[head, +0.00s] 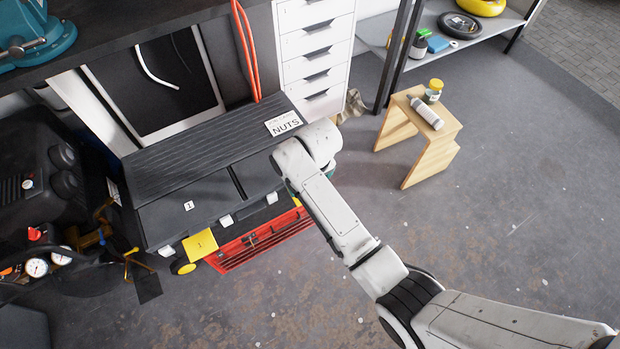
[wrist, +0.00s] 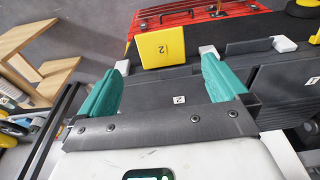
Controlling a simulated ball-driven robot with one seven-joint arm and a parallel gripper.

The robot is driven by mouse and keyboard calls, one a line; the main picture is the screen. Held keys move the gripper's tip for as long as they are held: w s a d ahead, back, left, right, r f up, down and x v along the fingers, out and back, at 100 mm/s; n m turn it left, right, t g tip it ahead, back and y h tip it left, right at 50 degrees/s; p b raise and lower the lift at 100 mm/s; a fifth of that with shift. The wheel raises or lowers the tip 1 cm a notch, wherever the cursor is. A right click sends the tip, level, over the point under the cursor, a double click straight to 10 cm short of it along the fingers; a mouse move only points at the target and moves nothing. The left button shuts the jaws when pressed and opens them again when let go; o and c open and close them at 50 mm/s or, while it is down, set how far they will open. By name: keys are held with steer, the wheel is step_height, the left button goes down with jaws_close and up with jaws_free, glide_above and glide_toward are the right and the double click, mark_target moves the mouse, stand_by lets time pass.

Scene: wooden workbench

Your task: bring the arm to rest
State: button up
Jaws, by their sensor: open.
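My arm reaches in from the lower right in the head view, bent at its joints, with its far end above the right end of a long black storage box (head: 190,165). My gripper is mostly hidden behind the arm there; only a bit of teal shows. In the wrist view my gripper (wrist: 165,82) has its two teal fingers spread wide apart. Nothing is held between them. The black box (wrist: 178,84) lies beyond the fingers, with a yellow tag (wrist: 163,49) on its edge. I cannot tell the exact gap between fingertips and box.
A red toolbox (head: 258,243) sits on the floor under the black box. A wooden stool (head: 430,160) at right holds a grey-white bottle (head: 425,112) and a yellow-lidded jar (head: 433,91). Dark machinery with gauges (head: 37,267) stands left. The floor at right is mostly clear.

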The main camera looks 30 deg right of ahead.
steer(key=s+d+r, duration=0.1)
steer(key=s+d, duration=0.1)
steer(key=s, duration=0.8)
steer(key=s+d+r, duration=0.2)
steer(key=s, duration=0.8)
steer(key=s+d+r+m, duration=0.1)
steer(key=s+d, duration=0.2)
steer(key=s, duration=0.7)
steer(key=shift+r+g, duration=0.4)
